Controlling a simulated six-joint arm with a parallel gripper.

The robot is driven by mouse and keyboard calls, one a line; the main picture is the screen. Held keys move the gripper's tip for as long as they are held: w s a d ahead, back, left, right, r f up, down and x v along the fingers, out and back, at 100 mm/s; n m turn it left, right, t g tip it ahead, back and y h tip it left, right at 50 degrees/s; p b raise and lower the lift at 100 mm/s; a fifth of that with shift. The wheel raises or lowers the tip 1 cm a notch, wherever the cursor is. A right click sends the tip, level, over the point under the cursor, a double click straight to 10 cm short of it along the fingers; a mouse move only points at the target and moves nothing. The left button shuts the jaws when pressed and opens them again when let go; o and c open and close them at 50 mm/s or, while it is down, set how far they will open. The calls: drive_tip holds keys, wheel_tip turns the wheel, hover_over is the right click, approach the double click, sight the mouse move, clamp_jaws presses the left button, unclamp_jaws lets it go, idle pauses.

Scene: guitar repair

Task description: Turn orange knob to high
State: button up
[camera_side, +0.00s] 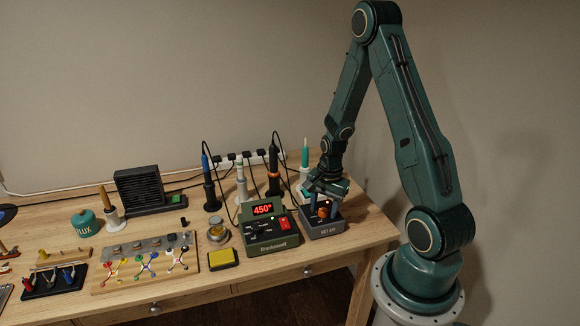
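The orange knob (323,211) sits on top of a dark grey box (326,229) with pale lettering, near the right end of the bench. My gripper (324,207) points down over this box. Its two bluish fingers stand apart, one on each side of the orange knob. The fingers look wider apart than the knob, though contact is too small to make out. The knob's pointer and setting marks cannot be read.
A green station (268,231) with a red "450°" display stands just left of the box. Several soldering irons in stands (273,170) are behind. A yellow sponge (222,259) and a clip board (145,262) lie left. The bench's right edge is close to the box.

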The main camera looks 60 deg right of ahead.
sight(327, 210)
drive_tip(key=shift+r, duration=0.2)
wheel_tip(327, 210, up, 14)
drive_tip(key=shift+s+f, duration=0.25)
drive_tip(key=shift+s, duration=0.2)
idle(0.6)
idle(0.3)
drive_tip(key=n, duration=0.8)
drive_tip(key=shift+w+d, duration=0.1)
drive_tip(key=shift+d, duration=0.15)
drive_tip(key=shift+f, duration=0.15)
drive_tip(key=shift+w+a+f, duration=0.1)
drive_tip(key=shift+f, duration=2.15)
drive_tip(key=shift+w+a+f, duration=0.1)
drive_tip(key=shift+w+f, duration=0.05)
drive_tip(key=shift+f, duration=2.15)
drive_tip(key=shift+w+a+f, duration=0.1)
drive_tip(key=shift+f, duration=2.15)
